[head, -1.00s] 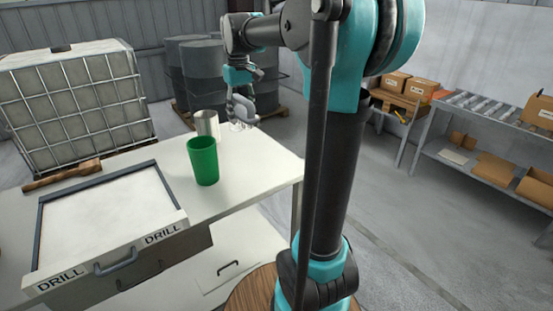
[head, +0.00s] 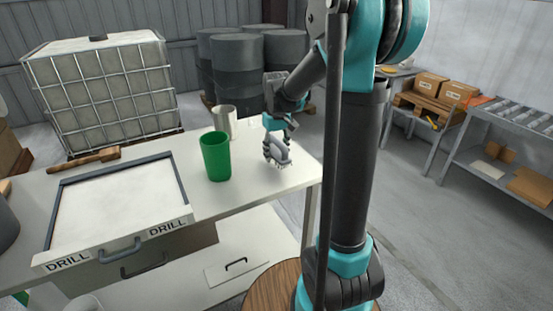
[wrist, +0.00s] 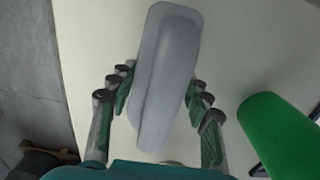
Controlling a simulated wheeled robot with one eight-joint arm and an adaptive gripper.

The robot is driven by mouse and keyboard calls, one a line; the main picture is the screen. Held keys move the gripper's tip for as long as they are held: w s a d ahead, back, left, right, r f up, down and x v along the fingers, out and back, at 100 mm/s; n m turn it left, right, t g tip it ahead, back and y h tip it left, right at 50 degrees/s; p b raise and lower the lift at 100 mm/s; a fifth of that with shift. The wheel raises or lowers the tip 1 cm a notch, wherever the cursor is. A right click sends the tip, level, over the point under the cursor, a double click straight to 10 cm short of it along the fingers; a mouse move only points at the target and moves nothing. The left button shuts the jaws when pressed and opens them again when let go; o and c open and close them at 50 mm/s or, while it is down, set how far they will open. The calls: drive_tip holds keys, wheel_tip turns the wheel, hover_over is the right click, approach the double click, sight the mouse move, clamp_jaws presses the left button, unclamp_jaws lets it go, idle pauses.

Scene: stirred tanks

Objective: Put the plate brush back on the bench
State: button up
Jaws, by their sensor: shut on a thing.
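My gripper (head: 272,152) is shut on the plate brush (head: 283,154), a pale grey, rounded, oblong block. In the wrist view the brush (wrist: 168,65) lies lengthwise between my two green-padded fingers. In the head view short bristles seem to show along its underside. The brush is over the right part of the white bench top (head: 262,186), to the right of the green cup. I cannot tell whether it touches the bench or hangs just above it.
A green cup (head: 216,158) and a metal beaker (head: 227,121) stand close to the left of my gripper. A tray with a DRILL label (head: 120,205) and a wooden-handled tool (head: 85,158) take up the left of the bench. Bare bench lies around the brush, near the right edge.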

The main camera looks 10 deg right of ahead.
sight(276, 139)
drive_tip(key=shift+f, duration=1.35)
drive_tip(key=shift+f, duration=0.15)
drive_tip(key=o, duration=1.1)
wheel_tip(276, 139, up, 12)
drive_tip(key=shift+r, duration=0.2)
